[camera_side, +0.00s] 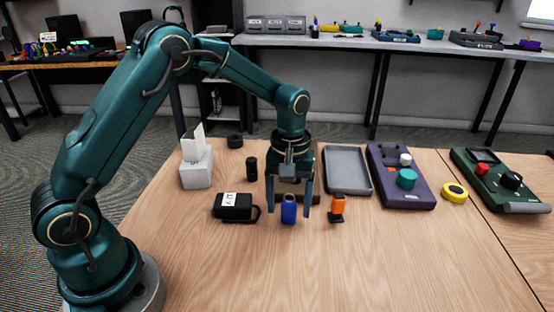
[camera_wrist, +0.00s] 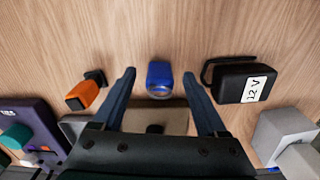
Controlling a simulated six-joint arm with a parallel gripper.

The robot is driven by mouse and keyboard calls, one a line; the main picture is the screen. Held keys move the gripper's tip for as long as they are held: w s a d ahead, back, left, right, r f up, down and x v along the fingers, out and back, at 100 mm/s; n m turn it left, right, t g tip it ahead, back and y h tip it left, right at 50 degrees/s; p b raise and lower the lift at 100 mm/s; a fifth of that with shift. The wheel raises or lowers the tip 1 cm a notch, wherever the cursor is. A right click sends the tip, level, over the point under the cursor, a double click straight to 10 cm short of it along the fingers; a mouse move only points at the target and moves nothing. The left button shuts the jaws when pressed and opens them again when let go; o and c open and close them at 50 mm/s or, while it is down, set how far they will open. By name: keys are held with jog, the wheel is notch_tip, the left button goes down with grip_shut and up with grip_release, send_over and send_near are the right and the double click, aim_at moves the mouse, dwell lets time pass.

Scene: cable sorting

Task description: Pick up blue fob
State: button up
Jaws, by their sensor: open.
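The blue fob (camera_side: 289,209) is small and stands on the wooden table in the side view. It also shows in the wrist view (camera_wrist: 159,76), near the top centre. My gripper (camera_side: 289,212) points down with its fingers spread, and in the side view the fob appears between the two fingertips. In the wrist view the fingers (camera_wrist: 158,73) reach up on either side of the fob, with a gap on both sides. Nothing is held. I cannot tell the exact height of the fingertips above the table.
An orange fob (camera_side: 338,207) on a dark base stands right of the gripper. A black 12V adapter (camera_side: 233,207) lies left of it. A grey tray (camera_side: 347,188), a purple device (camera_side: 415,198), a yellow tape roll (camera_side: 454,193) and a tissue box (camera_side: 196,175) stand around. The table front is clear.

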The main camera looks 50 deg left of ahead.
grip_shut()
jog(key=shift+r, duration=0.1)
